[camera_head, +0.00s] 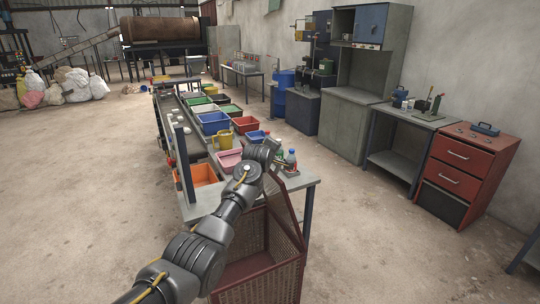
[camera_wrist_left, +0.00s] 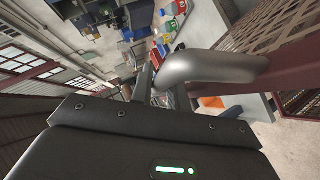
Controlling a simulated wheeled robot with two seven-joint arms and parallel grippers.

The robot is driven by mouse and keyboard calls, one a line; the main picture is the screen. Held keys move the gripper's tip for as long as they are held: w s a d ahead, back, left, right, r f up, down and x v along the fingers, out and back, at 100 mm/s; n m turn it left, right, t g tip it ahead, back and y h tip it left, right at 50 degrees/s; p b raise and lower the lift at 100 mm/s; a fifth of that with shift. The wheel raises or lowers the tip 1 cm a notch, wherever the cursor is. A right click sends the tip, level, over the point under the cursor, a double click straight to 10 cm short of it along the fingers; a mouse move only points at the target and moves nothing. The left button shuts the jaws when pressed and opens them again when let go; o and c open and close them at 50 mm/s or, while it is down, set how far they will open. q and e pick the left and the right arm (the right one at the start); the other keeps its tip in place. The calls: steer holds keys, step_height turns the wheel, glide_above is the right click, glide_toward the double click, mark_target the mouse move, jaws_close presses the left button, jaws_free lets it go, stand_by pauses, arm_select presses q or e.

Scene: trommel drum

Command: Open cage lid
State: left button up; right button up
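The cage (camera_head: 257,268) is a red-brown mesh box at the bottom middle of the head view. Its top is open, and part of its floor shows inside. The mesh lid (camera_head: 286,208) stands steeply raised at the cage's right side. My left gripper is at the raised lid's upper end, hidden behind my wrist in the head view. In the left wrist view my fingers (camera_wrist_left: 148,77) are close beside a rounded grey handle (camera_wrist_left: 215,67) on the lid's brown frame (camera_wrist_left: 292,82). I cannot tell whether they are closed on it. My right gripper is out of view.
A long grey table (camera_head: 302,180) stands just behind the cage, with an orange bin (camera_head: 203,174), bottles (camera_head: 291,158) and several coloured bins. A red drawer cabinet (camera_head: 466,172) and a workbench (camera_head: 405,116) stand at the right. The floor on the left is clear.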

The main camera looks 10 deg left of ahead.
arm_select(q)
steer(key=shift+o, duration=0.3)
steer(key=shift+s, duration=0.1)
steer(key=b+v, duration=0.3)
steer(key=v, duration=0.7)
steer(key=shift+s+r+b, duration=0.2)
steer(key=shift+s+b, duration=0.1)
steer(key=shift+b, duration=0.05)
